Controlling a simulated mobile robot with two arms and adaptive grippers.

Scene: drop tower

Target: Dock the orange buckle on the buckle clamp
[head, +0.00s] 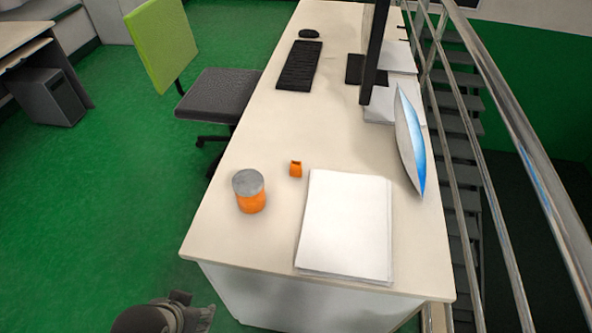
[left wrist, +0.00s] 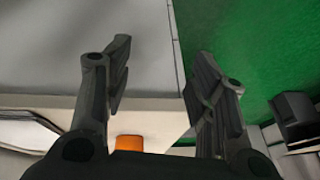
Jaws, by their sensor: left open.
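The small orange buckle (head: 296,169) sits on the desk in the head view, left of the stack of white paper. A cylinder with an orange lower part and a grey top (head: 249,191) stands nearer and to its left. I cannot make out which thing is the buckle clamp. My left gripper (head: 193,308) is at the bottom of the head view, off the desk's near left corner and apart from the buckle. In the left wrist view its two fingers (left wrist: 163,80) are spread with nothing between them. An orange patch (left wrist: 129,142) shows low there; I cannot tell which orange thing it is.
The desk (head: 232,235) also holds white paper (head: 345,225), a keyboard (head: 299,66), a mouse (head: 309,34) and a monitor (head: 375,50). A blue and white upright object (head: 411,145) stands by the right edge. A chair (head: 215,95) is left; metal railings (head: 520,130) are right.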

